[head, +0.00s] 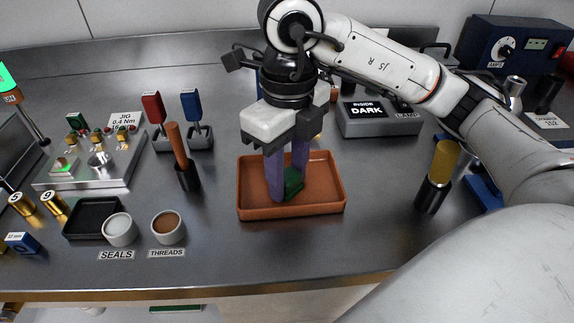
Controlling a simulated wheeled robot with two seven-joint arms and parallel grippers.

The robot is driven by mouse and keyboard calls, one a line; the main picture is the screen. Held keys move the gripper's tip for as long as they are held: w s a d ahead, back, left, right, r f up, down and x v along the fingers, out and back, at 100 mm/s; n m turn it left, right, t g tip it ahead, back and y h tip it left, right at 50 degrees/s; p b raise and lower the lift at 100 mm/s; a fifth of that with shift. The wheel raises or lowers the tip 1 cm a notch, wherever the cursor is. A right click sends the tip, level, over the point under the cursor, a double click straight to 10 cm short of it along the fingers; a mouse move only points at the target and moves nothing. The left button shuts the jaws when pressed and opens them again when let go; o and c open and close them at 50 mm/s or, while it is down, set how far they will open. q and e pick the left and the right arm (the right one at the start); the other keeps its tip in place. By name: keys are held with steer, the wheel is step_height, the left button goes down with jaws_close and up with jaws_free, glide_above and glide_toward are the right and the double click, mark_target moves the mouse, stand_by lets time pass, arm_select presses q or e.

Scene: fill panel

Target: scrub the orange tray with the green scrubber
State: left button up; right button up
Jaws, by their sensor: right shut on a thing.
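The orange tray (328,190) lies flat on the metal bench near the middle of the head view. My right gripper (284,190) reaches down into it from above, with its two purple fingers over the tray floor. It is shut on the green scrubber (293,183), a small dark green block low between the fingers, partly hidden by them. The scrubber is at the tray floor, left of the tray's middle; contact cannot be made out for sure. My left gripper is not in view.
A brush-like tool with a wooden handle (178,148) stands left of the tray. Cups marked SEALS (120,230) and THREADS (168,228) stand at front left. A grey lamp box (380,122) is behind. A black and yellow cylinder (436,178) stands right. Bench in front of the tray is clear.

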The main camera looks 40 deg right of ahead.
steer(key=shift+s+f, duration=0.15)
steer(key=shift+f, duration=0.1)
step_height(320, 180, up, 6)
steer(key=p, duration=0.4)
steer(key=shift+f+p, duration=0.2)
steer(key=shift+p, duration=0.15)
steer(key=shift+r+p, duration=0.3)
steer(key=shift+r, duration=0.1)
steer(key=shift+f, duration=0.1)
steer(key=shift+r+p, duration=1.3)
steer(key=shift+r, duration=0.3)
steer(key=shift+f, duration=0.1)
